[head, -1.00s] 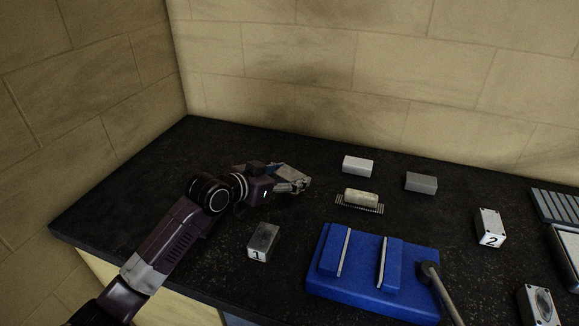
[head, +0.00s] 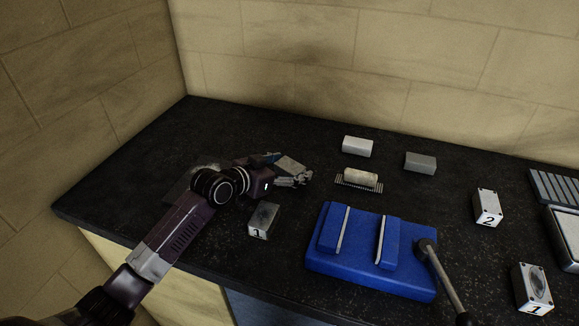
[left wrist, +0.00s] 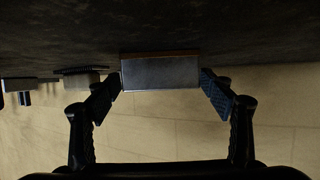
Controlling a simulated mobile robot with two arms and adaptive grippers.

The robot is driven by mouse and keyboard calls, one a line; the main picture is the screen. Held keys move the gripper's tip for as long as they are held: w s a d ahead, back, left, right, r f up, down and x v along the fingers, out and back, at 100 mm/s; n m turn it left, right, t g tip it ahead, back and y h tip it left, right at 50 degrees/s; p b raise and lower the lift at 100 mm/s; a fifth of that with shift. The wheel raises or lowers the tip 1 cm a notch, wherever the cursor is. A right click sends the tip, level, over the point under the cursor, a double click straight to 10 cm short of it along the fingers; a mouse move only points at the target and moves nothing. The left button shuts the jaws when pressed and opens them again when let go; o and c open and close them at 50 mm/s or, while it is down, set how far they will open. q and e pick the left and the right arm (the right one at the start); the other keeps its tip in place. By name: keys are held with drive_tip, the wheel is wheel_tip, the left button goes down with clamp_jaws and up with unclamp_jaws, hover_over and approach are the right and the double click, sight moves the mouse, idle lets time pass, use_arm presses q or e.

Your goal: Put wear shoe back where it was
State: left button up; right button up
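The wear shoe seems to be the grey metal block (head: 291,163) at my left gripper (head: 285,168), above the back left part of the dark bench. In the left wrist view the block (left wrist: 160,72) fills the space between the two finger pads of my left gripper (left wrist: 160,82). A pad meets each side, so the gripper looks shut on it. A thin brownish edge runs along the block. Whether its underside touches the bench is hard to tell. My right gripper is out of view.
A pale block (head: 357,146), a grey block (head: 420,162) and a pale roller (head: 360,177) on a ribbed mat stand to the right. Number block 1 (head: 264,221) and the blue fixture (head: 330,265) are nearer. Block 2 (head: 488,208) is further right.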

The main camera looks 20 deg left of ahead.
use_arm(q)
drive_tip(key=shift+r, duration=0.1)
drive_tip(key=b+v, duration=0.1)
drive_tip(key=v, duration=0.9)
drive_tip(key=shift+s+a+b, duration=0.25)
drive_tip(key=shift+b, duration=0.05)
drive_tip(key=shift+s+a+r, duration=0.2)
drive_tip(key=shift+s+r, duration=0.1)
drive_tip(key=shift+s, duration=0.3)
